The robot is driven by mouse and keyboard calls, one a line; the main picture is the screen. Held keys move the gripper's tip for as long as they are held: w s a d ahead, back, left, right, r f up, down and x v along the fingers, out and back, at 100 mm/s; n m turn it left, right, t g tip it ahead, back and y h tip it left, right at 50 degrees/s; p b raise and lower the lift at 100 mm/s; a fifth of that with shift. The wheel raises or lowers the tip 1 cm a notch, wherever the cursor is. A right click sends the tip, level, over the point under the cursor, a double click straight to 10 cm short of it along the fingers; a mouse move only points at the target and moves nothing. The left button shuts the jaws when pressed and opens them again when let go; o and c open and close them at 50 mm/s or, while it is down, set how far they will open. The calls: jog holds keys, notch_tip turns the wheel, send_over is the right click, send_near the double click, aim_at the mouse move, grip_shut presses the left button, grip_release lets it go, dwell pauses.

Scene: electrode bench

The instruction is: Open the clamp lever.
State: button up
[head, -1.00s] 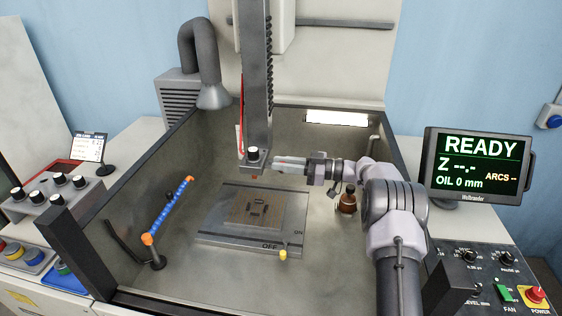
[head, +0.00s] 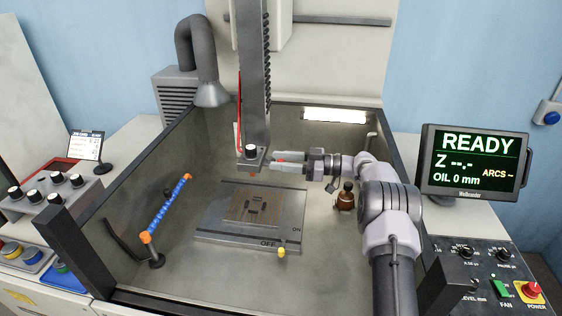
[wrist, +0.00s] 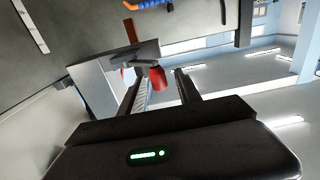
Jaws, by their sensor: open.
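The clamp lever shows as a red grip (wrist: 159,80) in the wrist view, beside the grey clamp block (wrist: 95,85). In the head view a small bit of red (head: 281,160) shows at my fingers, by the clamp head (head: 252,158) at the foot of the vertical column. My gripper (head: 273,161) is open, its two fingers apart. In the wrist view my gripper (wrist: 158,74) has one finger on each side of the red grip. I cannot tell whether either finger touches it. The lever's pivot is not clear.
Below, a grey work block (head: 215,232) with ON and OFF marks sits on the tank floor. A blue hose with orange ends (head: 168,207) stands at left, and a brown bottle (head: 346,197) at right. Tank walls enclose the area. The screen (head: 474,165) reads READY.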

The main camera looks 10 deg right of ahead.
aim_at(281, 160)
notch_tip(281, 160, up, 4)
jog(key=shift+f+p, duration=0.15)
jog(key=shift+p, duration=0.65)
jog(key=s+r+p, duration=0.1)
jog(key=s+p, duration=0.2)
jog(key=s, duration=1.3)
jog(key=shift+a+r, duration=0.15)
jog(key=shift+a, duration=0.15)
